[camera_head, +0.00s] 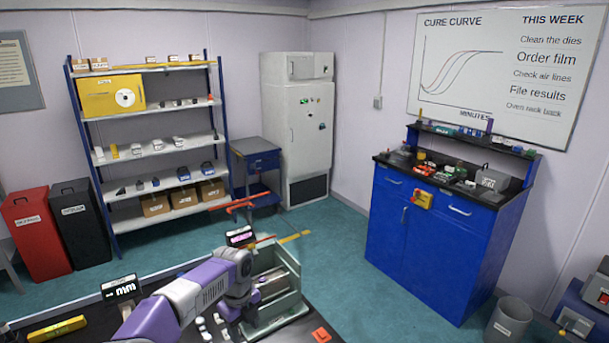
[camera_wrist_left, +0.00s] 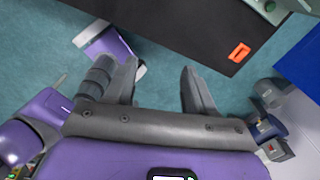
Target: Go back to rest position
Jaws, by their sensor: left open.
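My left gripper (camera_wrist_left: 161,85) is open in the left wrist view, with its two dark fingers apart and nothing between them. In the head view my purple and grey left arm comes in from the bottom left over the dark bench. The left gripper (camera_head: 232,308) hangs there beside the grey-green machine (camera_head: 288,306), partly hidden by the wrist. Beyond the fingers, the wrist view shows teal floor and the bench edge. My right gripper is not in view.
An orange piece lies on the bench (camera_wrist_left: 190,28) and shows in both views (camera_head: 321,334) (camera_wrist_left: 239,52). A small dark display (camera_head: 120,288) and a yellow bar (camera_head: 57,329) are at the bench's left. A blue cabinet (camera_head: 420,235) and grey bin (camera_head: 508,322) stand right. Open floor lies between.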

